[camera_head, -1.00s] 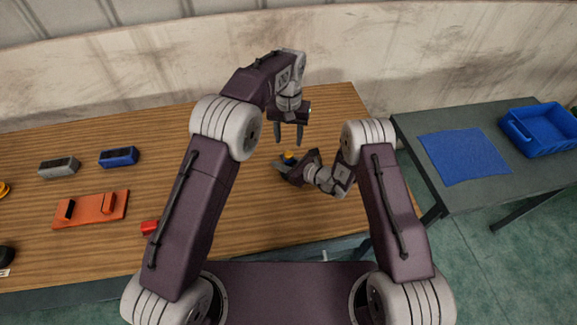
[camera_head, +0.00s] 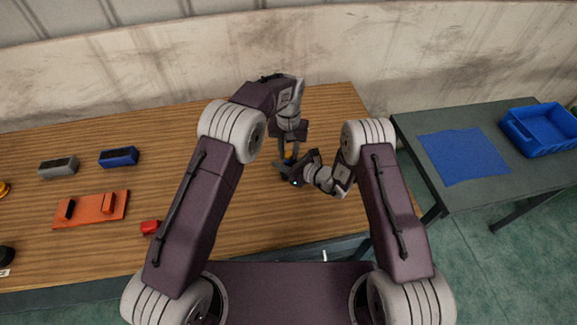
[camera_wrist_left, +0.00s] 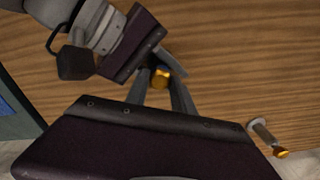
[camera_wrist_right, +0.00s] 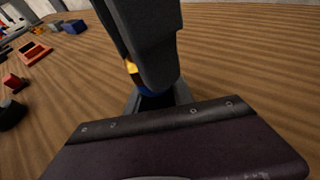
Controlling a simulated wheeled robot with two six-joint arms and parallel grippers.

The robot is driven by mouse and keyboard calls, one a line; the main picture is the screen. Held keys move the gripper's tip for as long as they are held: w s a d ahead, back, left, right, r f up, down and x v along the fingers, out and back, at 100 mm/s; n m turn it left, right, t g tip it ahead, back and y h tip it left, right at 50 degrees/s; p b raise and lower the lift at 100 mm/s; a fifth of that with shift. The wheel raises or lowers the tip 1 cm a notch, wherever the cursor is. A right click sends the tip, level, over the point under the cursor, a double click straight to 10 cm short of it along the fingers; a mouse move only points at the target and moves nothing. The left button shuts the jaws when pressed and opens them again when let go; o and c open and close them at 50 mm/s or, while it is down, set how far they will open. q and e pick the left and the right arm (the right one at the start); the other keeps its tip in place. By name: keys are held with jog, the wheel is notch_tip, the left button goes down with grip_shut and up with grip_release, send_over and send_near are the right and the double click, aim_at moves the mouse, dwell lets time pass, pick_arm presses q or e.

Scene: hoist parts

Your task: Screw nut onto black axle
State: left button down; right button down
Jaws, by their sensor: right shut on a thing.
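A gold nut (camera_wrist_left: 161,77) shows in the left wrist view between the fingers of my left gripper (camera_wrist_left: 163,88). The left gripper (camera_head: 289,152) points down from above in the head view, its fingers apart on either side of the nut; contact is unclear. My right gripper (camera_head: 289,170) comes in from the right just below it, shut on a small blue part (camera_wrist_right: 150,88). The nut also shows in the right wrist view (camera_wrist_right: 131,67) just above the blue part, mostly hidden by a left finger. I cannot make out a black axle; the fingers hide most of the held part.
On the wooden table (camera_head: 200,230) lie a red part (camera_head: 150,227), an orange tray (camera_head: 91,209), a blue block (camera_head: 119,157) and a grey block (camera_head: 58,168). A second table at right holds a blue mat (camera_head: 465,157) and a blue bin (camera_head: 541,130).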

aim_at(292, 165)
pick_arm(q)
jog(key=c, duration=1)
grip_release()
notch_tip(292, 165, up, 12)
pick_arm(e)
jog(key=c, duration=1)
grip_release()
pick_arm(q)
jog(key=shift+f+b, duration=0.65)
pick_arm(e)
jog(key=v, duration=0.9)
